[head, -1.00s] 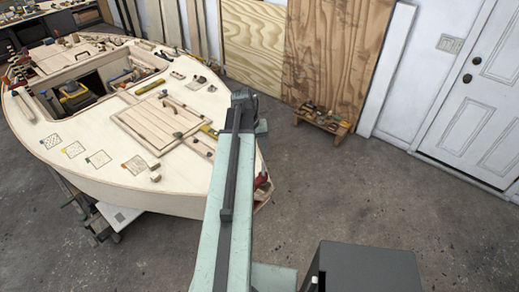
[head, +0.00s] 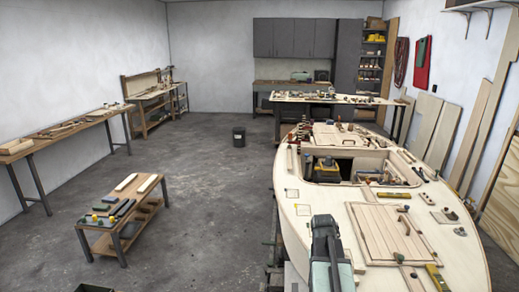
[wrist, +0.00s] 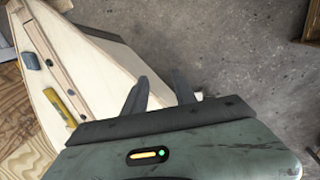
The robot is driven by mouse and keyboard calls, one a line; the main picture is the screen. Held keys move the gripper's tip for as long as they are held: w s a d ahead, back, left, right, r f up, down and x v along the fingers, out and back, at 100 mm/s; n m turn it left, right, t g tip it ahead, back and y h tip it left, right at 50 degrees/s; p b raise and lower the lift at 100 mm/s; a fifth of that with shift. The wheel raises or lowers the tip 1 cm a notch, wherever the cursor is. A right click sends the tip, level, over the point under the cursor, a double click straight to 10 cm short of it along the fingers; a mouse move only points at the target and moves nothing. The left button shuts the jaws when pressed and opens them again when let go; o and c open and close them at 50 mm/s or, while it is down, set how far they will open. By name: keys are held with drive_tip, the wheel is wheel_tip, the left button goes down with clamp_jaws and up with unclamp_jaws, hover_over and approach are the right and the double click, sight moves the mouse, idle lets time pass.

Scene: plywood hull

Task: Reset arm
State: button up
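My gripper (wrist: 160,77) shows in the wrist view with its two dark fingers apart and nothing between them. In the head view my arm reaches forward at the lower middle and overlaps the hull's near left edge; the fingers cannot be made out there. The plywood hull (head: 458,240) fills the right side of the head view, with a planked hatch (head: 388,232) and an open cockpit. In the wrist view the pale hull (wrist: 88,65) lies to the left of the fingers, and grey floor lies to the right. I cannot tell the gap between fingers and hull.
Yellow tools (head: 394,195) and small parts lie on the deck. A low bench (head: 103,243) with blocks stands at the left. The concrete floor (head: 205,190) between is clear.

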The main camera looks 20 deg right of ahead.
drive_tip(key=w+a+f+n, duration=0.1)
drive_tip(key=w+a+n, duration=0.1)
drive_tip(key=a, duration=1.5)
drive_tip(key=w+a+f+n+t+y+b, duration=0.1)
drive_tip(key=w+a+n, duration=0.1)
drive_tip(key=a, duration=1.4)
drive_tip(key=shift+w+a+n+y, duration=0.3)
drive_tip(key=shift+w+a+n, duration=0.1)
drive_tip(key=shift+n, duration=0.5)
drive_tip(key=shift+f, duration=0.1)
drive_tip(key=shift+d, duration=0.1)
